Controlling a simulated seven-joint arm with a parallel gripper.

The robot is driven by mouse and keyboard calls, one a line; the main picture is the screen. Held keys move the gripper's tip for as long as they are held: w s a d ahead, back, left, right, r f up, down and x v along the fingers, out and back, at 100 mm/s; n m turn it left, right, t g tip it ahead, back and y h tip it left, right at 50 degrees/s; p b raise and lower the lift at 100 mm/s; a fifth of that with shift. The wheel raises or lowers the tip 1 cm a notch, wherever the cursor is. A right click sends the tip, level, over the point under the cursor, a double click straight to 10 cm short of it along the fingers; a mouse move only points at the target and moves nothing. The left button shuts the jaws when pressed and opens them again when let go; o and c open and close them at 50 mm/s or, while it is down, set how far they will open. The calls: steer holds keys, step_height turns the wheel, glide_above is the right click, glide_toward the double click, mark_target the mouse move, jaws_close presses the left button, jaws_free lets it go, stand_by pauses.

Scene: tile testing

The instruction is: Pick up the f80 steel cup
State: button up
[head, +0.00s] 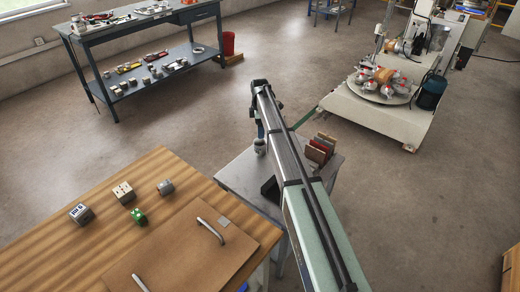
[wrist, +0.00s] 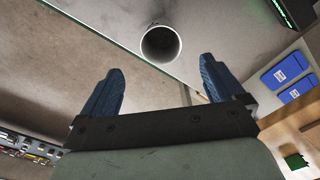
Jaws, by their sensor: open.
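A round grey steel cup (head: 259,148) stands upright near the far left edge of the small grey table (head: 237,176). In the wrist view its open round mouth (wrist: 161,44) faces the camera; any f80 marking on it cannot be read. My gripper (head: 261,130) is above and close to the cup, partly hidden by my arm. In the wrist view my gripper (wrist: 159,67) is open, its two blue fingers spread apart with nothing between them. The cup is beyond the fingertips, between their lines, nearer the right finger.
Red and tan tiles (head: 321,148) stand on the grey table right of my arm. Open floor lies beyond the grey table.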

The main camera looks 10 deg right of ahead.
mark_target(260, 148)
step_height(260, 148, down, 12)
steer(key=shift+s, duration=0.1)
stand_by(0.5)
steer(key=c, duration=1.1)
steer(key=shift+r, duration=0.1)
